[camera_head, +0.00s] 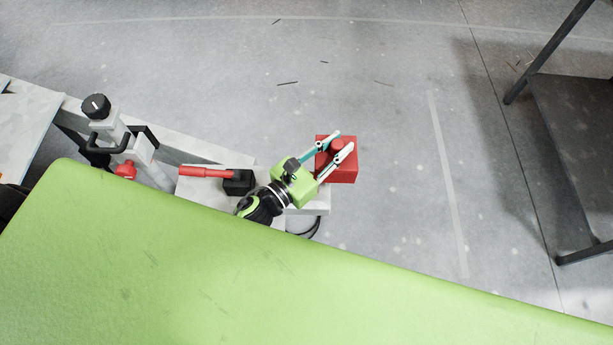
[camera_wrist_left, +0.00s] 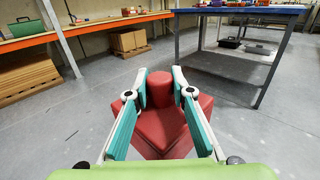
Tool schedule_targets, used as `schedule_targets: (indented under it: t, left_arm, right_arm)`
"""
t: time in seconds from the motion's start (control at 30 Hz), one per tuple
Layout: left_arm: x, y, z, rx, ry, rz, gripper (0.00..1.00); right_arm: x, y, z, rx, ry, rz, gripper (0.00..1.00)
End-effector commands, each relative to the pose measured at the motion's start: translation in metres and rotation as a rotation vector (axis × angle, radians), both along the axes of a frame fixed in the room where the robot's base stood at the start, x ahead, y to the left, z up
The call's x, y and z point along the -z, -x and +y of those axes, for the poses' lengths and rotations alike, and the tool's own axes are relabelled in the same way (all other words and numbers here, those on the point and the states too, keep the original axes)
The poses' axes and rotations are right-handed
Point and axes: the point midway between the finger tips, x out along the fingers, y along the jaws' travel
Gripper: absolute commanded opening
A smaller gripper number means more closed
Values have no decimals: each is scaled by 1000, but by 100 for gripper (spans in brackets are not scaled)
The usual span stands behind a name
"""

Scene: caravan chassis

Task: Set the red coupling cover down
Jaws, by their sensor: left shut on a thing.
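The red coupling cover (camera_head: 346,170) is a boxy red piece with a round knob on top. My left gripper (camera_head: 336,145) is shut on the knob, at the right end of the chassis drawbar in the head view. In the left wrist view the cover (camera_wrist_left: 165,132) is between the two teal-padded fingers of the left gripper (camera_wrist_left: 159,88), with the pads on either side of its knob. I cannot tell whether the cover touches anything below it. The grey drawbar (camera_head: 313,204) ends just below and left of the cover. My right gripper is not in view.
A red-handled lever (camera_head: 205,172) and a jockey-wheel post with a black knob (camera_head: 96,106) stand on the chassis. A dark table (camera_head: 575,125) is at the right. A blue-topped table (camera_wrist_left: 240,12) and an orange-edged bench (camera_wrist_left: 85,27) stand beyond. Grey floor between is clear.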

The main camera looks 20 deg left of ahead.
Motion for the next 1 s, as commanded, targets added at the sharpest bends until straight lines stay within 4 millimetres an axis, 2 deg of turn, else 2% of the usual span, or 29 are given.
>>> schedule_targets:
  t: [0.1, 0.17, 0.3, 0.57, 0.7, 0.8, 1.0]
  left_arm:
    - [16, 18, 26, -1, -4, 0, 0]
    - [34, 22, 32, -1, 0, 1, 0]
    - [48, 30, 44, -1, 0, -1, 0]
    - [61, 36, 54, -1, -1, 0, 0]
    - [84, 44, 64, -2, -3, 3, 0]
    - [99, 43, 63, -1, 0, 1, 0]
    - [101, 42, 62, -1, 0, -1, 0]
  right_arm:
    - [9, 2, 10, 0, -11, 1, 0]
    - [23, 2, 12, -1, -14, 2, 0]
    - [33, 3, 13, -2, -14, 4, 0]
    - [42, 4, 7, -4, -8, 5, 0]
    - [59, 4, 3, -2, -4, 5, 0]
    - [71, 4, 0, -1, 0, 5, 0]
    - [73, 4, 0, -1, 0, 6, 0]
